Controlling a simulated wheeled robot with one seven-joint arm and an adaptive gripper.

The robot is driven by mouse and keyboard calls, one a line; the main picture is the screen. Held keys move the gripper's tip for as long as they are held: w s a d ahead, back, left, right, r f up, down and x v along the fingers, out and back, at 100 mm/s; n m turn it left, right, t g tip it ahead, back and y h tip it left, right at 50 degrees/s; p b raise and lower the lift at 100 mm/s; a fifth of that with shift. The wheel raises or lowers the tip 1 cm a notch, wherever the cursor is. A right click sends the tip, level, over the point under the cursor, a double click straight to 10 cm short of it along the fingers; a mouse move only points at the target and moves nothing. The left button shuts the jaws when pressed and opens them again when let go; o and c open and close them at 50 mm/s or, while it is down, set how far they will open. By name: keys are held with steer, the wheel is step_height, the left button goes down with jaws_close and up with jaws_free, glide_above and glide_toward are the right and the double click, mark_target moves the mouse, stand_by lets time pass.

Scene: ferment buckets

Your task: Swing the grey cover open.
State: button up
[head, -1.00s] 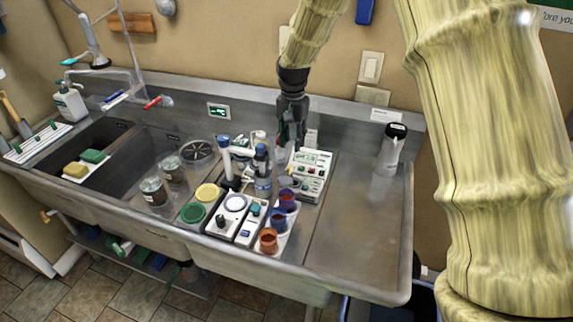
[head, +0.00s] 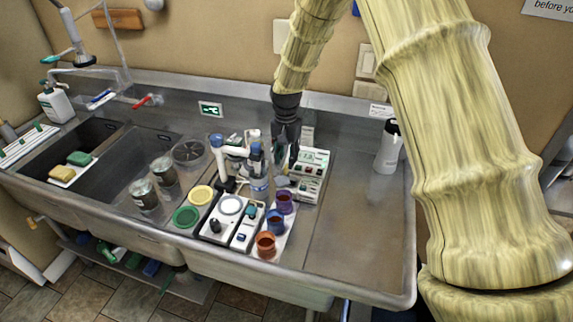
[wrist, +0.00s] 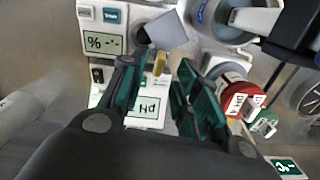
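The grey cover (wrist: 166,29) looks like a flat grey flap beside the "%" display of a white meter (wrist: 105,15) in the wrist view. In the head view a small grey piece (head: 283,181) shows at the left edge of the meter (head: 313,165). A small yellow tab (wrist: 159,63) sits just below the flap in the wrist view. My gripper (wrist: 156,66) is open, with its green-padded fingers on either side of the yellow tab and visible gaps. In the head view my gripper (head: 287,158) points down over the meter's left side. I cannot tell whether it touches anything.
A blue-capped bottle (head: 259,180) and a white stand (head: 228,150) are close left of my gripper. Purple, blue and orange cups (head: 266,244) stand in front. Red and green labelled caps (wrist: 236,92) lie close right in the wrist view.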

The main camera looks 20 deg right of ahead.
mark_target(286, 166)
steer(key=shift+f+p, duration=0.8)
steer(key=shift+f, duration=1.55)
jaws_close()
